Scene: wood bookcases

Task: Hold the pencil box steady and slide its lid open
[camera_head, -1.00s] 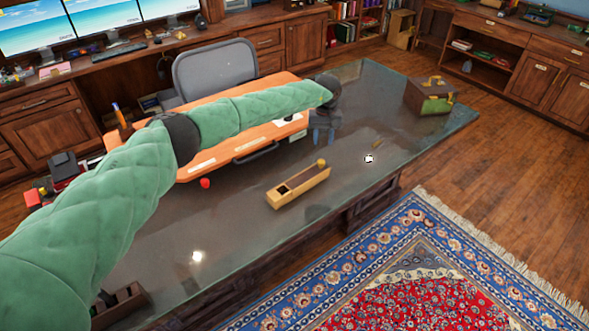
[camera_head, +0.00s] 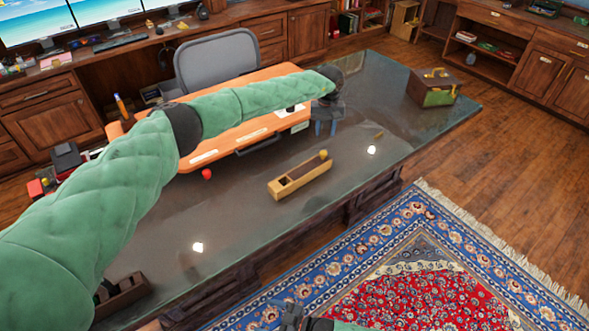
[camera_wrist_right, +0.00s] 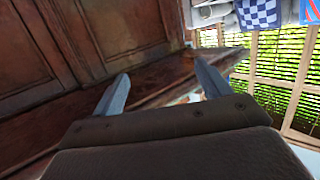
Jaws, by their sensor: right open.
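The pencil box (camera_head: 292,190), a long yellow wooden box, lies on the glossy dark desk in the head view. A dark opening shows in its top toward the left end, and a small round yellow knob (camera_head: 323,154) stands near its right end. The lid's exact edges are too small to tell. My left gripper (camera_head: 326,129) points down beyond the box's right end, apart from it, with its blue fingers spread and empty. My right gripper (camera_head: 290,308) is low at the bottom edge, in front of the desk. The right wrist view shows its fingers (camera_wrist_right: 163,88) apart with nothing between them.
The desk (camera_head: 235,205) has free room around the box. A red ball (camera_head: 207,174) lies left of it. An orange desk pad (camera_head: 250,120) is behind, a wooden case (camera_head: 437,95) at the far right, and a dark tray (camera_head: 125,296) at the near left.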

